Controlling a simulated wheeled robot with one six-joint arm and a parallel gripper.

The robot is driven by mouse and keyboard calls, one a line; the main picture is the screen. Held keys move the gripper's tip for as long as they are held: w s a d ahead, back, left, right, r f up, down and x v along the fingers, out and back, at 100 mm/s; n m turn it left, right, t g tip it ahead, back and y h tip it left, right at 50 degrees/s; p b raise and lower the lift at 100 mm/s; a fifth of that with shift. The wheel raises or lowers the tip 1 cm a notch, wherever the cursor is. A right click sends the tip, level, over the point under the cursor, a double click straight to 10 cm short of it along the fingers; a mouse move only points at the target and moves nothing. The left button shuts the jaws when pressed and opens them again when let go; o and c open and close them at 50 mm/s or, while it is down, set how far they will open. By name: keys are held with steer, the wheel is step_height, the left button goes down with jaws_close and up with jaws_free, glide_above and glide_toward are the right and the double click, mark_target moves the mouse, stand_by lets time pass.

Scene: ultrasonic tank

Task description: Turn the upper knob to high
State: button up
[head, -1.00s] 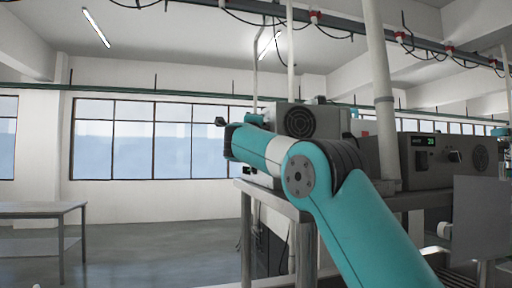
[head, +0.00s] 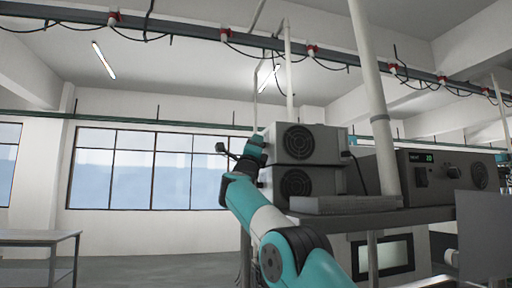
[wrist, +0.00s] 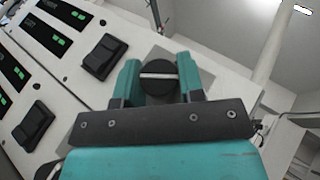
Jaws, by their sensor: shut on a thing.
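The upper knob (wrist: 158,77) is round and black with a white pointer line, which lies about level across the wrist picture. My gripper (wrist: 159,84) has one teal finger on each side of it and is shut on it. In the head view my gripper (head: 256,145) is at the left end of the upper grey unit (head: 312,144). The knob is hidden there, and its markings cannot be read.
In the wrist view, black rocker switches (wrist: 104,57) and green-lit displays (wrist: 62,12) sit on the pale panels. The lower unit (head: 307,182) is under the upper one, above a grey shelf (head: 345,204). A pipe (head: 372,90) rises to the right.

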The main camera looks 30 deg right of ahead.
steer(key=o, duration=0.9)
steer(key=shift+s+a+f+b, duration=0.1)
steer(key=shift+a+f+b, duration=0.1)
steer(key=shift+f+b, duration=0.35)
steer(key=b+v, duration=1.4)
steer(key=v, duration=0.2)
steer(key=shift+s+a+b, duration=0.2)
steer(key=shift+b, duration=0.1)
